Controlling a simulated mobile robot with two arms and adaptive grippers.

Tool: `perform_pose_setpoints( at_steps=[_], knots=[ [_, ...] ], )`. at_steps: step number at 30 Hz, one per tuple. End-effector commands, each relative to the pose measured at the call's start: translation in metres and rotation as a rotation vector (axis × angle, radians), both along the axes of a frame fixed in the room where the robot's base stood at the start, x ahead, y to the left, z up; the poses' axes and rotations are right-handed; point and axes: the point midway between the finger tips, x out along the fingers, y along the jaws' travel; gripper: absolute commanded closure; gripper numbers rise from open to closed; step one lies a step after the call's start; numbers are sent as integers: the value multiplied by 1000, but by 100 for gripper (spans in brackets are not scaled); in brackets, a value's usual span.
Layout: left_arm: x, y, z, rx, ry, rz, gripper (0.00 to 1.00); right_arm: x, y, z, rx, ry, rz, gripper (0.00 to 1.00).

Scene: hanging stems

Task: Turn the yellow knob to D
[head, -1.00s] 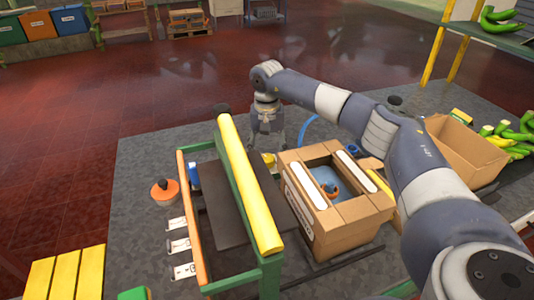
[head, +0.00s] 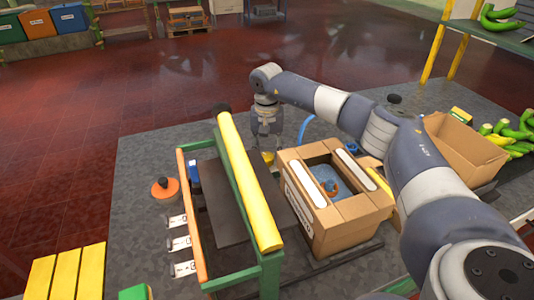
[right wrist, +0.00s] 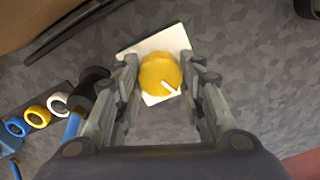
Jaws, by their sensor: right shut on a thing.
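The yellow knob (right wrist: 160,74) is round with a white pointer line, which points to the lower right in the right wrist view. It sits on a white plate (right wrist: 152,42); no letters can be read there. My right gripper (right wrist: 160,78) has one finger on each side of the knob and is shut on it. In the head view my right gripper (head: 265,145) reaches down behind the yellow-topped green frame, and a bit of the knob (head: 268,158) shows below it. My left gripper is not in view.
A cardboard box (head: 350,222) stands just right of the knob. The green frame with its yellow bar (head: 248,180) stands close on the left. An orange knob (head: 165,187) and white label cards (head: 180,245) lie further left. Blue, yellow and white rings (right wrist: 37,116) are near the gripper.

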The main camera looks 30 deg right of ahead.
Motion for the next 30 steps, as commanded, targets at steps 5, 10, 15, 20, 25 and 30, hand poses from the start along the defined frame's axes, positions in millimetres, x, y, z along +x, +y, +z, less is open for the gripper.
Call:
perform_pose_setpoints(
  at_steps=[5, 10, 15, 20, 25, 30],
  knots=[
    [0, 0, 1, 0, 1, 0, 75, 0, 0, 0, 0, 1, -83, 87],
    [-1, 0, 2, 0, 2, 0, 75, 0, 0, 0, -1, 1, -214, 87],
    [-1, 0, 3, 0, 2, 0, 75, 0, 0, 0, -1, 1, -374, 87],
    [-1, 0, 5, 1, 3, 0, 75, 0, 0, 1, -1, 1, -526, 87],
    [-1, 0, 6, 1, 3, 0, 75, 0, 0, 1, -1, 1, -687, 87],
    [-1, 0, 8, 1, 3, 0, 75, 0, 0, 1, -1, -1, -849, 87]
  ],
)
